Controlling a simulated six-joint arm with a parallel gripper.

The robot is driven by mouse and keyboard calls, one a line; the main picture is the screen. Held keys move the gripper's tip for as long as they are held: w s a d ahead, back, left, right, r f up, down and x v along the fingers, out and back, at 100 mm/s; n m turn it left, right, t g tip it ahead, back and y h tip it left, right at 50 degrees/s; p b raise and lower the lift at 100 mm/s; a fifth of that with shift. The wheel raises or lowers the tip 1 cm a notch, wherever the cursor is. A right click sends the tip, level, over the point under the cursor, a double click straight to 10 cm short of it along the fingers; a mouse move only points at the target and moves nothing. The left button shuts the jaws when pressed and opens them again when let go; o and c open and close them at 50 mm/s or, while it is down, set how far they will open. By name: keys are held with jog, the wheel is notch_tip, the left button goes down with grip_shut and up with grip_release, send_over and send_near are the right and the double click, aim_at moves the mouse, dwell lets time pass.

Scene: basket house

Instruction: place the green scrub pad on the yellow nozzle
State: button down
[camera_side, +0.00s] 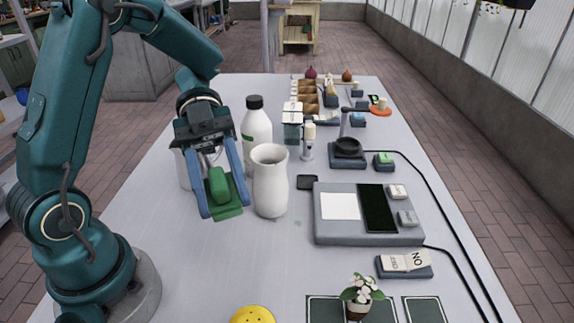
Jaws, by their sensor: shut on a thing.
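The green scrub pad (218,187) is between the two blue fingers of my gripper (224,204), left of the table's middle. It has a raised rounded block on top and a flat lighter green part below. My gripper points down and is shut on it. How far the pad is above the table cannot be told from this view. The yellow nozzle (253,315) is at the bottom edge of the picture, cut off by the frame, with small dark holes in its face. It is nearer the camera than my gripper, and the two are well apart.
A white vase (270,182) stands close to the right of my gripper, with a black-capped white bottle (257,130) behind. A grey device (367,213) lies to the right. A potted flower (358,296) stands at the front. The table between gripper and nozzle is clear.

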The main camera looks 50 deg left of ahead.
jog(key=shift+w+a+r+n+g+h, duration=0.15)
jog(key=shift+a+n+g+h, duration=0.2)
jog(key=shift+h, duration=0.25)
jog(key=shift+d, duration=0.2)
send_over(251, 321)
jog(key=shift+n, duration=0.25)
notch_tip(251, 321, down, 7)
jog(key=shift+a+r, duration=0.1)
jog(key=shift+f, duration=2.1)
jog(key=shift+f, duration=0.15)
jog(key=shift+c, duration=1.8)
grip_release()
